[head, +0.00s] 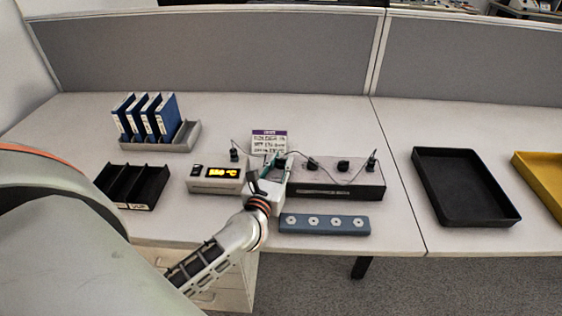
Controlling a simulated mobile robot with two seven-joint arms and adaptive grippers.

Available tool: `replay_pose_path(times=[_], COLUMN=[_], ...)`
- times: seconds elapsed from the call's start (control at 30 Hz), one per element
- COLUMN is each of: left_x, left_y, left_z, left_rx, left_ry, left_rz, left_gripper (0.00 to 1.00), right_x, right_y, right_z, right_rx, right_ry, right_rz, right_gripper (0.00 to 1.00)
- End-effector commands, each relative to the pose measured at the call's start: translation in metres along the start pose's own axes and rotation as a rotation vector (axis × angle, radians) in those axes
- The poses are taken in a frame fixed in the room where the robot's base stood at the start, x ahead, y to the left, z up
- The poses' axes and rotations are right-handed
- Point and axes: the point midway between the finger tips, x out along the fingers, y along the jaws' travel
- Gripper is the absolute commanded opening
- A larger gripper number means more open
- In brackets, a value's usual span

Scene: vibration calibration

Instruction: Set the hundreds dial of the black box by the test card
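The black box (340,188) stands on the desk with several black knobs along its top. I cannot read the knob labels or settings. The test card (269,143), white with a purple header, stands upright behind the box's left end; its print is too small to read. My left gripper (277,170) is at the box's left end, pointing away from me, over or at the leftmost knob, and hides part of that area. Its fingers are too small to tell whether they are open or shut on the knob. My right gripper is not in view.
A beige meter (216,186) with an orange display stands left of the gripper. A blue-grey strip (324,224) with round sockets lies in front of the box. A black divided tray (131,186) and blue binders (166,115) are left; a black tray (465,214) and yellow tray (545,178) right.

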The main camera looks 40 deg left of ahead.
Motion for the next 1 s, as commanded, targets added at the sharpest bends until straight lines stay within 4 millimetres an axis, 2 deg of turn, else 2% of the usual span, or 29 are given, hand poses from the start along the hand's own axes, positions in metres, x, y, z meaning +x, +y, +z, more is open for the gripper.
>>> replay_pose_path(times=[0.23,0.43,0.9,1.0], left_x=[0.000,0.000,0.000,0.000], left_y=[-0.001,-0.002,-0.001,-0.001], left_z=[0.000,-0.001,-0.004,-0.003], left_rx=[-0.003,-0.006,-0.003,-0.002], left_ry=[0.000,0.002,0.004,0.003], left_rz=[0.025,0.120,0.423,0.466], left_gripper=[0.00,0.00,0.00,0.00], right_x=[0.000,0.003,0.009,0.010], right_y=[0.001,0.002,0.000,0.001], right_z=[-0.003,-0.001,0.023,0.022], right_rx=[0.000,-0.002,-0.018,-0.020], right_ry=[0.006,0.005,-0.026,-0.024], right_rz=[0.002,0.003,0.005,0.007], right_gripper=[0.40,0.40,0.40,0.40])
